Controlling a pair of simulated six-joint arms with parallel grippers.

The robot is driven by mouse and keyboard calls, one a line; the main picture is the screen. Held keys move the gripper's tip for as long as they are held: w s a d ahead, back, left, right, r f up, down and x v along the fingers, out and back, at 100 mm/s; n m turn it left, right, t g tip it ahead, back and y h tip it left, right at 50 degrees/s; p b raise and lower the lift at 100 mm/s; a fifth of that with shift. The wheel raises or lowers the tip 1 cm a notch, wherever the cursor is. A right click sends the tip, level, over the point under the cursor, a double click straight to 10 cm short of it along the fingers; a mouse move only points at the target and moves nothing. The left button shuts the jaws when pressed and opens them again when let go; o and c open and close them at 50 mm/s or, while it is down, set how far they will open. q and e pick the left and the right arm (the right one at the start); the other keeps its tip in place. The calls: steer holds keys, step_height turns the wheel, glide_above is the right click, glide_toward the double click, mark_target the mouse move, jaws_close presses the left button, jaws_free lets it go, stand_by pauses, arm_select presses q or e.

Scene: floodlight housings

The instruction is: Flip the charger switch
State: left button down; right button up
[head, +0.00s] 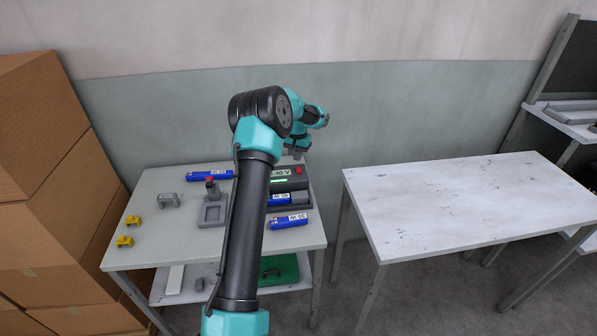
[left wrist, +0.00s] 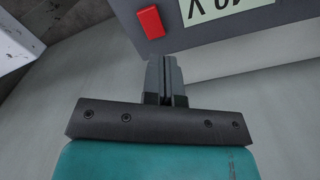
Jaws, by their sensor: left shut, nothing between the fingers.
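The charger (head: 290,187) is a dark box on the right side of the left table, partly hidden by my left arm. Its display reads a voltage ending in "V", and a blue battery lies in it. Its red switch (head: 299,170) is at the top right corner. In the left wrist view the red switch (left wrist: 151,22) shows close up, beside the pale display (left wrist: 228,8). My left gripper (head: 298,154) is above the charger's far right corner. In the left wrist view the shut, empty fingertips (left wrist: 165,62) are just below the switch, apart from it in the picture. My right gripper is not in view.
A blue battery (head: 289,221) lies in front of the charger, another (head: 209,176) at the back left. A grey fixture (head: 214,210), a grey bracket (head: 168,200) and yellow clips (head: 125,241) stand on the table. The white table (head: 450,205) to the right is clear. Boxes stand left.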

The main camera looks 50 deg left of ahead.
mark_target(298, 167)
arm_select(q)
steer(key=shift+f, duration=1.5)
stand_by(0.4)
step_height(298, 167, up, 7)
stand_by(0.9)
